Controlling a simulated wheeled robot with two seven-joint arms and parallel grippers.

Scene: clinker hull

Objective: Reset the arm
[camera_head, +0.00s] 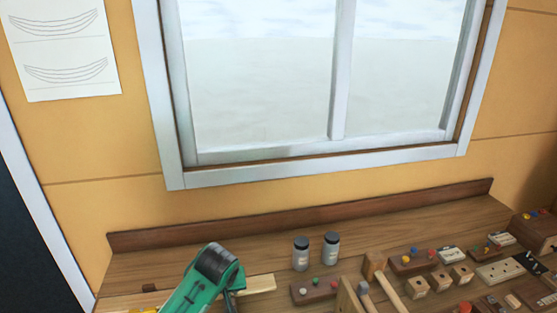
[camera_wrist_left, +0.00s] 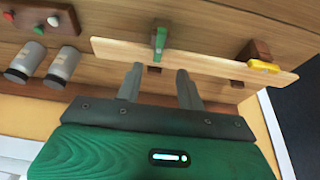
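My left arm (camera_head: 205,281) shows green and black at the bottom of the head view, over the workbench. In the left wrist view my left gripper (camera_wrist_left: 158,76) has its two grey fingers apart, with nothing between them. Beyond the fingertips lies a pale wooden plank (camera_wrist_left: 215,67), with a green clamp-like piece (camera_wrist_left: 159,40) on it and a brown block with a yellow part (camera_wrist_left: 262,62) near its end. Part of the plank also shows in the head view (camera_head: 261,284), partly hidden by my arm. My right gripper is in neither view.
Two dark-lidded jars (camera_head: 301,254) (camera_head: 331,251) stand right of my left arm. A mallet (camera_head: 382,280), small wooden blocks (camera_head: 440,280) and peg boards (camera_head: 412,262) crowd the bench's right side. A raised ledge (camera_head: 300,218) runs along the back below the window.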

